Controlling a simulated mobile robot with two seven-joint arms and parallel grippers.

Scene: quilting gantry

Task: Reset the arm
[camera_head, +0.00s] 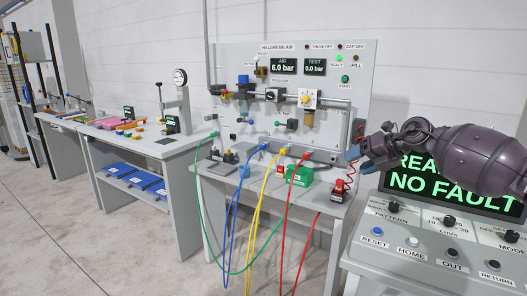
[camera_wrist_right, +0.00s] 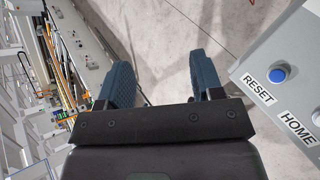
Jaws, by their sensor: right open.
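The control console (camera_head: 430,262) stands at the lower right in the head view. Its blue RESET button (camera_head: 377,231) is at the left end of the button row and also shows in the right wrist view (camera_wrist_right: 278,74). Beside it is the white HOME button (camera_head: 412,241); the OUT and RETURN buttons follow to the right. The console's screen (camera_head: 455,187) reads NO FAULT in green, partly hidden by my right arm. My right gripper (camera_head: 357,160) is open and empty, above and left of the console, apart from the RESET button. My left gripper is not in view.
A grey pneumatic panel (camera_head: 300,140) with gauges, valves and hanging coloured hoses stands left of the console. A bench (camera_head: 140,145) with blue trays beneath is farther left. Bare concrete floor (camera_head: 100,245) lies in front.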

